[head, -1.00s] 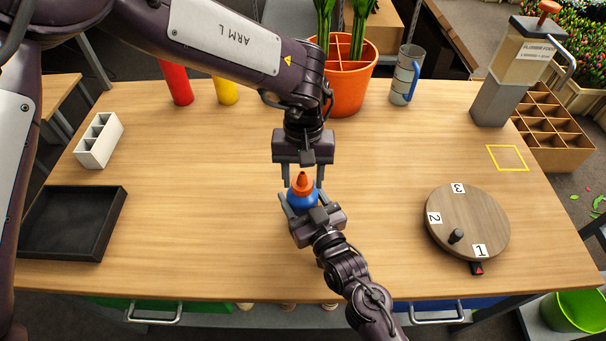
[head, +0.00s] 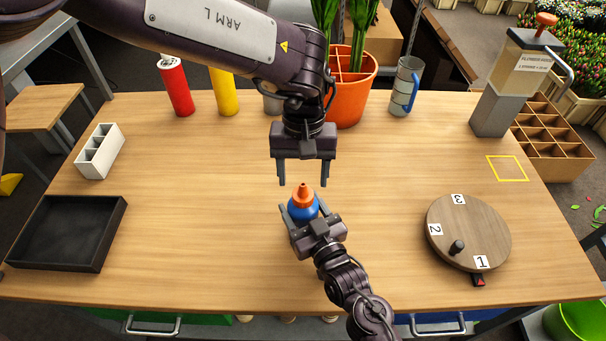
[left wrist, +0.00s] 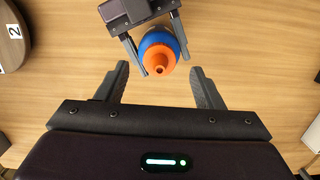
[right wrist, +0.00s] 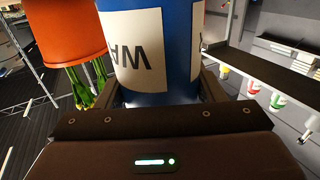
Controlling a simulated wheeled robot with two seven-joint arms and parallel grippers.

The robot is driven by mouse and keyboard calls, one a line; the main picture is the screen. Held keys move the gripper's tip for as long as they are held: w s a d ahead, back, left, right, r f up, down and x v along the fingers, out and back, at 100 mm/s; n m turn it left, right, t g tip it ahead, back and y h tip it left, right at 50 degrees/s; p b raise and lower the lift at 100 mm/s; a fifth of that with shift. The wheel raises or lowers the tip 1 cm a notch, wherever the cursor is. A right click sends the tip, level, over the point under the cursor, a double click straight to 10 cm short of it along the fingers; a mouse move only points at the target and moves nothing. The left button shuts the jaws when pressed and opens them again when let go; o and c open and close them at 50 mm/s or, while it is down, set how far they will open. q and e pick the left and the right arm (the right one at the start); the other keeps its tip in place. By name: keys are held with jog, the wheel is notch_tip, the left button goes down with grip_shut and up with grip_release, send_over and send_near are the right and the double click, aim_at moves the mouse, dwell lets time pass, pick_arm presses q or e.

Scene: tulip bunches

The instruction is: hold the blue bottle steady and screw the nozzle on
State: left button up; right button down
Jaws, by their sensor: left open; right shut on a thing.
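The blue bottle (head: 302,211) stands upright on the table, and its labelled side fills the middle of the right wrist view (right wrist: 150,50). My right gripper (head: 303,208) is shut on it from the front. The orange nozzle (head: 303,191) sits on top of the bottle and also shows in the left wrist view (left wrist: 159,60). Whether it is fully tight cannot be told. My left gripper (head: 306,184) is open and empty, just behind the nozzle and apart from it; its spread fingers (left wrist: 160,88) show in the left wrist view.
A round turntable (head: 470,230) with numbers is at the right. A black tray (head: 65,268) and a white divided holder (head: 98,150) are at the left.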

pick_arm(q)
jog(key=shift+c, duration=0.2)
jog(key=n, duration=0.4)
jog(key=shift+d+n, duration=0.15)
jog(key=shift+n, duration=0.15)
jog(key=n, duration=0.7)
jog(key=shift+d+r, duration=0.1)
jog(key=shift+d, duration=0.05)
jog(key=n, duration=0.6)
jog(key=shift+d+r+n+t, duration=0.1)
jog(key=shift+r+n+t, duration=0.05)
jog(key=shift+n+t, duration=0.2)
jog(key=n, duration=0.5)
jog(key=shift+r, duration=0.15)
jog(key=n, duration=0.4)
jog(key=shift+r+n, duration=0.15)
jog(key=shift+n, duration=0.1)
jog(key=n, duration=0.7)
jog(key=shift+r, duration=0.25)
jog(key=n, duration=0.4)
jog(key=shift+a+r+t, duration=0.2)
jog(key=shift+t, duration=0.05)
jog(key=n, duration=0.6)
jog(key=shift+a+r+n, duration=0.2)
jog(key=shift+r+n, duration=0.1)
